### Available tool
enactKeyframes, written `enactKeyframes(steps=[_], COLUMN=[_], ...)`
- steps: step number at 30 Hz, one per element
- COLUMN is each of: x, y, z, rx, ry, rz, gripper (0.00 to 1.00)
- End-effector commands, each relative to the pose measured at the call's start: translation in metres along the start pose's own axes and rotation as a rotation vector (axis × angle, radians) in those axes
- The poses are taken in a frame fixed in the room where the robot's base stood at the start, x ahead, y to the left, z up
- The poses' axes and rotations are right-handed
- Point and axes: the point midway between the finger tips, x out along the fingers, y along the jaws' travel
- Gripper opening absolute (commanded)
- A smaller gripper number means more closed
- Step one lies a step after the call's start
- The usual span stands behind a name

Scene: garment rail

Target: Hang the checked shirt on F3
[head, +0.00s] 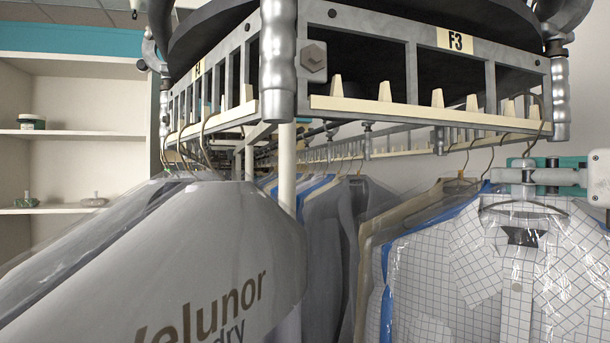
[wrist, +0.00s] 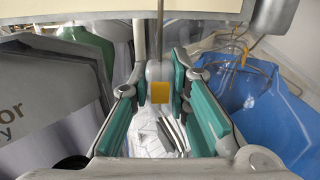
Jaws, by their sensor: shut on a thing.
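The checked shirt (head: 500,265), white with dark grid lines under clear plastic, hangs upright at the right of the head view. My gripper (head: 522,170), with green pads, is at its hanger neck. In the wrist view the pads of my gripper (wrist: 160,95) flank the hanger neck (wrist: 158,72), which bears a yellow tag. A bit of the shirt (wrist: 150,135) shows below. The wire hook (head: 541,115) rises to the right end of the cream toothed bar (head: 400,108) under the F3 label (head: 455,41). I cannot tell whether the hook rests on the bar.
A large grey bagged garment (head: 190,265) fills the left front, under another labelled side of the rail. Several garments hang behind, including a blue one (wrist: 265,105) right of my gripper in the wrist view. White shelves (head: 75,170) stand at far left.

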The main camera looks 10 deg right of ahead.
Motion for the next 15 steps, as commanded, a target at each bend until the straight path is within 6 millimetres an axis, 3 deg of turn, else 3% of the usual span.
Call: enactKeyframes(steps=[15], x=[0.0], y=[0.0], z=[-0.011], rx=[0.0], ry=[-0.001], rz=[0.0], gripper=[0.0])
